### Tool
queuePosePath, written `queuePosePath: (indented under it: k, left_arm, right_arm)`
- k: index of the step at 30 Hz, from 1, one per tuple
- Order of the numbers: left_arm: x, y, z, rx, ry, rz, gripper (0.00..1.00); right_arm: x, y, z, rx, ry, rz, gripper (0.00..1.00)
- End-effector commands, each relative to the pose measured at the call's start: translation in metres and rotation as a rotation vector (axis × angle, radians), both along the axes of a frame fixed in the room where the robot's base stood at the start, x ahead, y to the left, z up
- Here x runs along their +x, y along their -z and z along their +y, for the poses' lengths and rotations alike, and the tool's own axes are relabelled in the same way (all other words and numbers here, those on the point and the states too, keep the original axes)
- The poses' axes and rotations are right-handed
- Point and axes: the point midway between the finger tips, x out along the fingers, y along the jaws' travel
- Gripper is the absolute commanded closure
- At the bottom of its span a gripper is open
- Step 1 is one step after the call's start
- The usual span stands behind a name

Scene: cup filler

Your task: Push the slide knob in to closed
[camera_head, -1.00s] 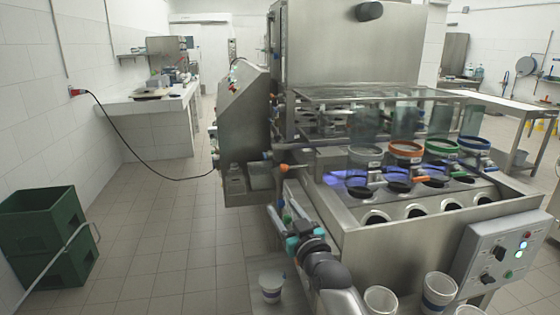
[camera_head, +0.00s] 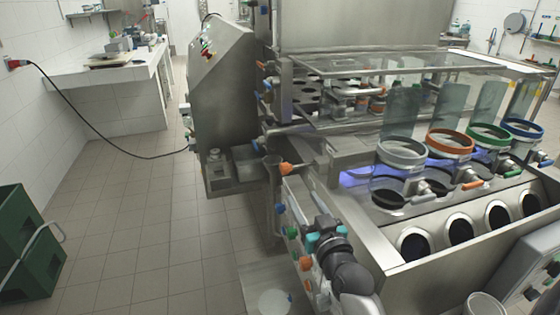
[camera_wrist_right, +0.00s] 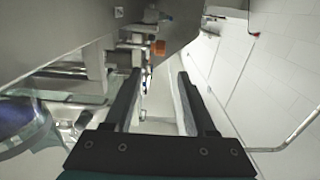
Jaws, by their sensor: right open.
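Which knob is the slide knob is not certain. An orange knob (camera_head: 286,169) sits on a metal rod at the machine's left front corner. In the right wrist view an orange knob (camera_wrist_right: 158,47) shows beyond my fingertips. Smaller coloured knobs, including a green one (camera_head: 292,232), line the machine's left side. My right gripper (camera_head: 325,224) is beside that side, below and right of the rod's orange knob. In the right wrist view its two dark fingers (camera_wrist_right: 160,74) are apart with nothing between them. My left gripper is not in view.
The filling machine (camera_head: 355,228) has a row of dark cup holes and coloured rings, including an orange ring (camera_head: 450,141). White cups stand low in front. Green crates (camera_head: 35,262) stand at left. The tiled floor (camera_head: 135,230) left of the machine is clear.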

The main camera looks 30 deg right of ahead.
Motion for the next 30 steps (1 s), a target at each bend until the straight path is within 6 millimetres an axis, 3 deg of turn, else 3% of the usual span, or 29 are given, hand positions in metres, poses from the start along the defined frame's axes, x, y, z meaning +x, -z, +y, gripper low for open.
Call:
queuePosePath:
  k: [8,30]
  left_arm:
    - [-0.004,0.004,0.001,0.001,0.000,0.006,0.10]
    - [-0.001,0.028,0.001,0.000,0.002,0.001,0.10]
  right_arm:
    - [0.026,-0.001,-0.006,0.000,0.000,-0.003,0.44]
    - [0.131,0.001,-0.032,0.001,0.000,-0.001,0.44]
